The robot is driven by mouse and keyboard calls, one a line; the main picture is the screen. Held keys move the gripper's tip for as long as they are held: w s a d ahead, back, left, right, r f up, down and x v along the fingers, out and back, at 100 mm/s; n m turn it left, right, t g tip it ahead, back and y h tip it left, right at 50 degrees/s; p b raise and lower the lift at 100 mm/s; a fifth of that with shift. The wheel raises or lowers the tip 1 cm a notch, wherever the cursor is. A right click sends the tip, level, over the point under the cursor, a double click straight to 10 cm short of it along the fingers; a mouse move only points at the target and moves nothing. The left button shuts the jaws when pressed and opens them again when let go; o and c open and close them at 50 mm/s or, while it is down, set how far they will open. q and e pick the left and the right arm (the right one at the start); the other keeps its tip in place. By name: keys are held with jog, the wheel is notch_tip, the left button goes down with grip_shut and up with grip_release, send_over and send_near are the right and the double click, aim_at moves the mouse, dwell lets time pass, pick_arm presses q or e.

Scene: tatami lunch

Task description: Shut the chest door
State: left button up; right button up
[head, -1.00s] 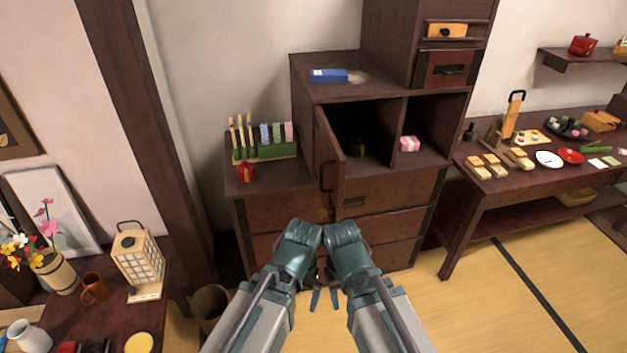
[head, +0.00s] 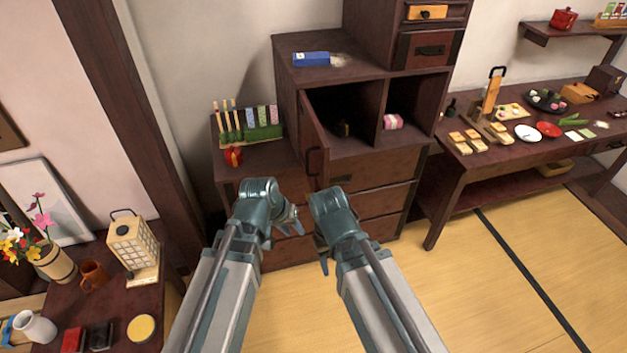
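The dark wooden chest (head: 372,205) stands in the middle of the head view, with drawers below and open compartments above. Its door (head: 312,138) hangs open at the left compartment, swung out toward me, with a dark handle (head: 313,161) low on it. A small dark object (head: 343,129) sits inside that compartment. My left gripper (head: 293,222) is in front of the lower drawers, below the door and not touching it; its fingers look spread and empty. My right gripper (head: 323,265) is lower, pointing down, its fingers partly hidden by its own wrist.
A blue box (head: 311,59) lies on the chest top. A pink roll (head: 392,122) sits in the right compartment. Left of the door, a lower top holds a green stand (head: 250,137) and a red ornament (head: 233,156). A food table (head: 485,160) stands at right, a lantern (head: 133,248) at left.

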pick_arm(q)
jog(key=w+r+t, duration=0.1)
jog(key=w+r, duration=0.1)
jog(key=w+a+r+n+h+p, duration=0.1)
jog(key=w+r, duration=0.1)
jog(key=w+r+n+t+p, duration=0.1)
jog(key=w+r, duration=0.1)
jog(key=shift+a+r+t+h, duration=0.2)
jog(key=shift+a+t+h, duration=0.1)
grip_shut()
jog(key=w+d+f+b, duration=0.6)
jog(key=d+f+b, duration=0.1)
jog(key=f+b, duration=0.1)
jog(key=shift+d, duration=0.35)
pick_arm(e)
jog(key=shift+f, duration=2.25)
